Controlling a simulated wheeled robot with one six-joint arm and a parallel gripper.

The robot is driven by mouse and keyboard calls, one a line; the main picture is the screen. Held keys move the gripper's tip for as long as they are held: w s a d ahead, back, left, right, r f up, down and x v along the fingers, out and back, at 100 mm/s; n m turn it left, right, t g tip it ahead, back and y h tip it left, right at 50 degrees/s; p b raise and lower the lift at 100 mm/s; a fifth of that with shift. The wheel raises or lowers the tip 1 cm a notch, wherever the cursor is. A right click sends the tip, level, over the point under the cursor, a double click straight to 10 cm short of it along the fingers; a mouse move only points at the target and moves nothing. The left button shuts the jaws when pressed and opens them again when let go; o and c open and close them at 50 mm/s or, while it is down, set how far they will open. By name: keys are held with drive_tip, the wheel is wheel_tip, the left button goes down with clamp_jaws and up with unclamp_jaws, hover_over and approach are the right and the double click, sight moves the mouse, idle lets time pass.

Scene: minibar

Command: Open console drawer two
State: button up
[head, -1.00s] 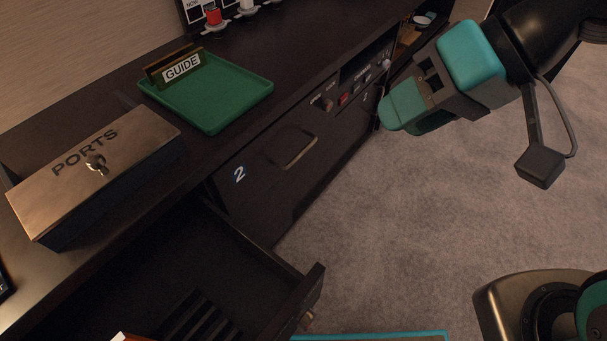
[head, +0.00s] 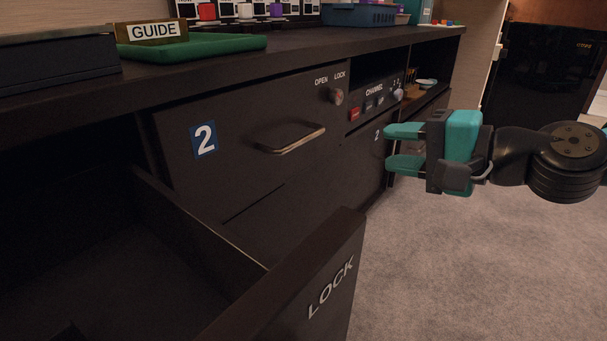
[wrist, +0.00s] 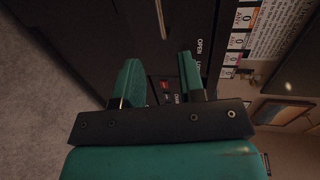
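In the wrist view my gripper (wrist: 158,85) also shows open, facing the console panel.
Another drawer (head: 290,290), marked LOCK, stands pulled out at the lower left, in front of drawer two's left part. A channel panel (head: 372,100) with a red button is right of drawer two. A green tray (head: 200,46) is on top. Carpet at right is clear.

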sight(306, 141)
drive_tip(key=p+x, duration=1.6)
drive_tip(key=shift+w, duration=0.4)
drive_tip(key=shift+w+a+f+p, duration=0.2)
drive_tip(key=shift+w+a+p, duration=0.1)
drive_tip(key=shift+a, duration=0.05)
drive_tip(key=shift+c, duration=0.3)
clamp_jaws()
